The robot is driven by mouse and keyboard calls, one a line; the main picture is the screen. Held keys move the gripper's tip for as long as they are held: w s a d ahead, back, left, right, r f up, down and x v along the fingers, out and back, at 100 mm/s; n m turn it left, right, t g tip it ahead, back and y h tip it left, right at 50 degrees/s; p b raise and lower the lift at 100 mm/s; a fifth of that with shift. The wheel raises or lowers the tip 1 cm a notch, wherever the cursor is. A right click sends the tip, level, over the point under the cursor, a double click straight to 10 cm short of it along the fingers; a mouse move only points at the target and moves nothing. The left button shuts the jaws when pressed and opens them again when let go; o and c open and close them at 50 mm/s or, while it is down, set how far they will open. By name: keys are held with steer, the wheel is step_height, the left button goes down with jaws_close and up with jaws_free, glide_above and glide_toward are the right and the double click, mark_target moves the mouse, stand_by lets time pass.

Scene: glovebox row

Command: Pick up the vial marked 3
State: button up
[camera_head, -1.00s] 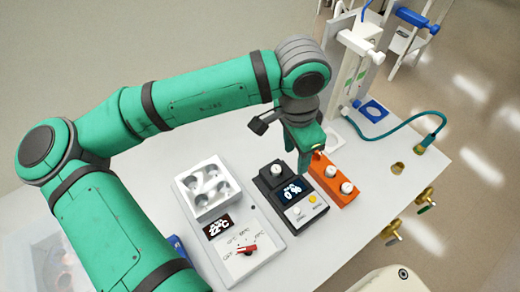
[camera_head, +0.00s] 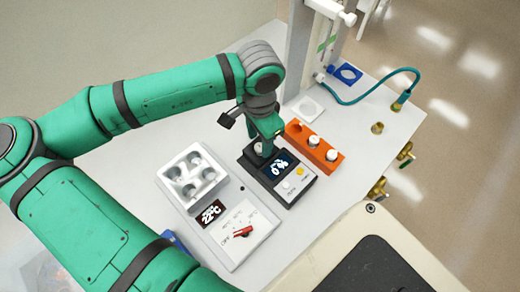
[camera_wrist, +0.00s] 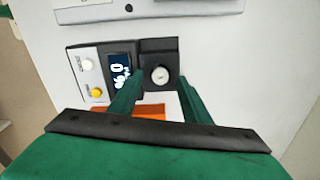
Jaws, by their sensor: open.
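A white-capped vial (camera_wrist: 160,74) stands in the dark well of the black mixer-like device (camera_wrist: 158,48). A mark on its cap is too small to read. My gripper (camera_wrist: 159,78) is open, its green fingers to either side of the cap in the wrist view; I cannot tell whether they touch it. In the head view my gripper (camera_head: 267,137) is over the device's back end and partly hides this vial (camera_head: 258,149). Two more white-capped vials, one in the middle (camera_head: 314,141) and one at the near end (camera_head: 331,155), stand in the orange rack (camera_head: 323,149); their numbers are not legible.
The rack's far hole (camera_head: 296,127) looks empty. A white block with several wells (camera_head: 192,177) sits on a heater with a red knob (camera_head: 243,232), left of the device. Beyond are a blue square holder (camera_head: 346,73) and a teal hose (camera_head: 383,82). Brass valves line the right edge.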

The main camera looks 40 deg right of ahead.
steer(key=shift+f, duration=1.15)
jaws_close()
steer(key=shift+r, duration=0.1)
